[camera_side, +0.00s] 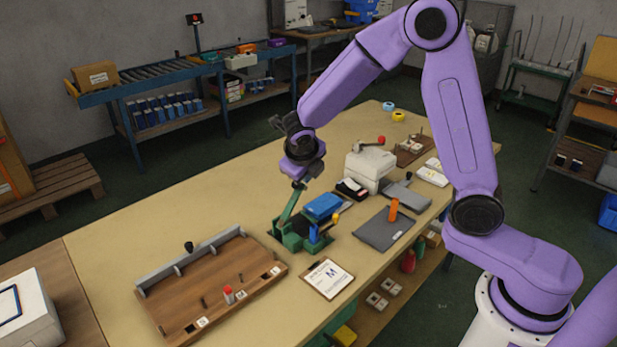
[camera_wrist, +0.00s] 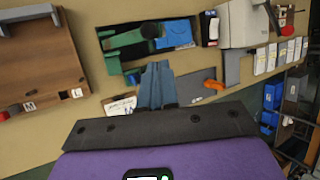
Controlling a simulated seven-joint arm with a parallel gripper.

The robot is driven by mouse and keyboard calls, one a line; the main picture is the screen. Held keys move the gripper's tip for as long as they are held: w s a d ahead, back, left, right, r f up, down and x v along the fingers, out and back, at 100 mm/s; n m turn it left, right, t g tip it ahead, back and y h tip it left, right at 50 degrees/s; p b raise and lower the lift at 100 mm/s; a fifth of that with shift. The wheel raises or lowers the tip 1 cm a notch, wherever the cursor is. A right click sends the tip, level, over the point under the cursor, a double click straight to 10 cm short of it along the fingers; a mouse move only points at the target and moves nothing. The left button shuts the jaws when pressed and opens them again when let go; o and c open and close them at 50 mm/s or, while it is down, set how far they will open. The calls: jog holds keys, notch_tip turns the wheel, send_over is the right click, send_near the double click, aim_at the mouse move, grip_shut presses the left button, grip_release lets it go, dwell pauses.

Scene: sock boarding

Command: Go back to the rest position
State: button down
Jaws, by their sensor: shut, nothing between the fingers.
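My purple arm reaches over the bench from the right, and my gripper (camera_side: 299,184) hangs above the back of the green fixture (camera_side: 290,240). In the wrist view my gripper (camera_wrist: 157,66) is shut, its two fingers together with nothing between them. The green fixture also shows in the wrist view (camera_wrist: 128,40), with a long green arm. A blue piece (camera_side: 322,206) sits on the fixture's right part. In the side view the fingertips look close to the fixture's upright green arm; I cannot tell the exact gap.
A wooden board (camera_side: 214,290) with a grey rail lies to the left. A grey mat (camera_side: 384,229) with an orange-handled tool (camera_side: 393,210) and a pale machine (camera_side: 369,168) stand to the right. The bench's back left is clear.

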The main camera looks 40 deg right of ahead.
jog(key=s+r+m+g+y, duration=0.2)
jog(key=s+m, duration=1)
jog(key=s, duration=0.4)
jog(key=s+r+m+g+y, duration=0.2)
jog(key=s+m+y, duration=0.1)
jog(key=s+m, duration=0.9)
jog(key=s+a, duration=0.1)
jog(key=s, duration=0.4)
jog(key=shift+r, duration=0.2)
jog(key=shift+w, duration=0.1)
